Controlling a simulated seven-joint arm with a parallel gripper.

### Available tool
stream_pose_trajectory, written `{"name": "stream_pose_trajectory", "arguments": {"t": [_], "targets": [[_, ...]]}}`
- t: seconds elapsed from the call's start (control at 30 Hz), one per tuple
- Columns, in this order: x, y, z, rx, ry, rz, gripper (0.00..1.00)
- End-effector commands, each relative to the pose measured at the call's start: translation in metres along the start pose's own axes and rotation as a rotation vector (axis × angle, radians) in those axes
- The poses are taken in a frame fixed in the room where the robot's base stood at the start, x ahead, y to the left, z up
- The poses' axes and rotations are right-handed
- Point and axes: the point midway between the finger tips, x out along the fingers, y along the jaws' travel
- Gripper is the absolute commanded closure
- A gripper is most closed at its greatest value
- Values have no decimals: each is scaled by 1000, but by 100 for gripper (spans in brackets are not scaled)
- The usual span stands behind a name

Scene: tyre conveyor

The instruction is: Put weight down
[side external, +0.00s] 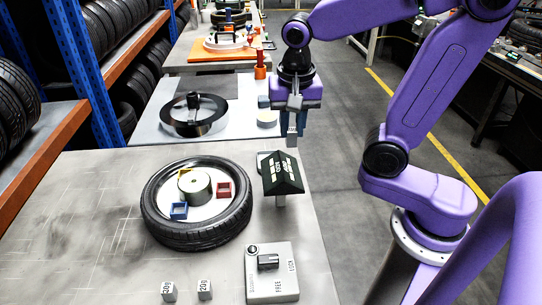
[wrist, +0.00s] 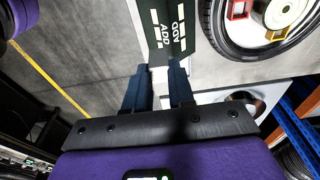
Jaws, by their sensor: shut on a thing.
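My gripper (side external: 292,136) is shut on a small pale grey weight (wrist: 158,74), which shows between the dark blue fingertips in the wrist view; its label cannot be read. The gripper hangs just beyond the far right corner of the near table, behind the black ADD sign (side external: 283,174). Two more grey weights, marked 30g (side external: 168,291) and 20g (side external: 204,289), stand at the table's front. The tyred wheel (side external: 197,236) lies flat on the table, with a blue square holder (side external: 179,211), a red one (side external: 224,191) and a yellow one (side external: 184,174) around its hub.
A grey box with a FREE/LOCK switch (side external: 271,285) sits at the table's front right. The sign stands on a post at the right edge. Behind is another table with a bare rim (side external: 165,127). A tyre rack (side external: 76,118) lines the left side.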

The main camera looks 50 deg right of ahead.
Motion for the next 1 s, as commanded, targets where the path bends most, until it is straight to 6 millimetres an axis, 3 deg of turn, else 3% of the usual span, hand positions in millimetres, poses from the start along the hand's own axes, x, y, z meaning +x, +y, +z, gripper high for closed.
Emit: {"name": "stream_pose_trajectory", "arguments": {"t": [0.2, 0.4, 1.0], "targets": [[39, 40, -36, 8, -2, 3, 100], [54, 55, -48, 2, 0, 0, 100], [95, 7, -102, 0, 0, 0, 100]]}}
